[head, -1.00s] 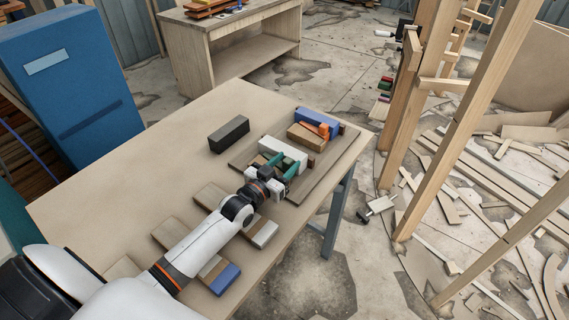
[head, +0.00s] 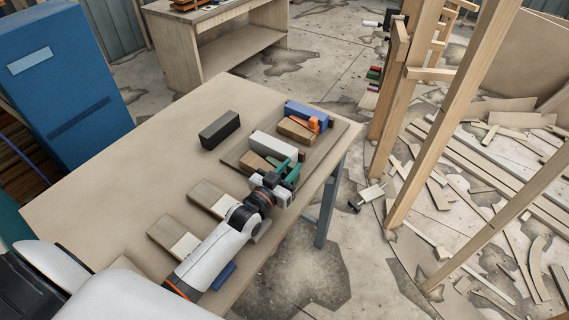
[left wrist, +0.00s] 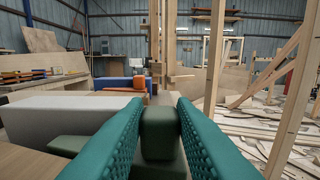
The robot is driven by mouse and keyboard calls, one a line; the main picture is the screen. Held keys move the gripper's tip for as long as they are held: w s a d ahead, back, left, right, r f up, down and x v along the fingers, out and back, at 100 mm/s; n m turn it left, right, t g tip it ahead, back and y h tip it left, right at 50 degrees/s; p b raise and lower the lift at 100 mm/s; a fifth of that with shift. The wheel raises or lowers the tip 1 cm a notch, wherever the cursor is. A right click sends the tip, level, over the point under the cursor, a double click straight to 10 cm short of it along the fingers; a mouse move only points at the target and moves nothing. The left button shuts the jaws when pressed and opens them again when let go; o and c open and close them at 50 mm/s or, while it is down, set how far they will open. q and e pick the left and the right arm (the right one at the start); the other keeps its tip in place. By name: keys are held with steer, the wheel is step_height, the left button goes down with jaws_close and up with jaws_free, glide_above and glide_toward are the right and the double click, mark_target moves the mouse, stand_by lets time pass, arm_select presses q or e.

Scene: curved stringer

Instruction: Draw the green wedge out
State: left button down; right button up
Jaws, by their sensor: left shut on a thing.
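My left gripper (head: 289,174) has teal fingers and is at the near right corner of the brown board on the table. In the left wrist view the fingers (left wrist: 160,135) are shut on a dark green block, the green wedge (left wrist: 160,152), held between their tips. In the head view the fingers mostly hide it. Another dark green piece (left wrist: 68,146) shows beside the white block in the left wrist view. My right gripper is not in view.
On the board (head: 334,139) stand a blue block (head: 307,112), an orange piece (head: 313,124) and a wooden block (head: 296,130). A black block (head: 219,130) lies left of the board. The table's right edge is close to the gripper.

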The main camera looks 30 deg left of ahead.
arm_select(q)
steer(key=shift+s+d+f, duration=0.1)
steer(key=shift+d, duration=0.05)
steer(key=c, duration=1.4)
jaws_free()
steer(key=shift+c, duration=0.2)
steer(key=shift+o, duration=1.2)
steer(key=shift+d, duration=0.15)
steer(key=shift+s, duration=0.2)
steer(key=s+b, duration=0.1)
steer(key=s, duration=0.2)
steer(key=s+a, duration=0.1)
steer(key=s, duration=0.3)
steer(key=s+b, duration=0.1)
steer(key=s, duration=0.2)
steer(key=shift+s+a+b, duration=0.2)
steer(key=shift+a+b, duration=0.1)
steer(key=shift+b, duration=0.05)
steer(key=shift+s, duration=0.6)
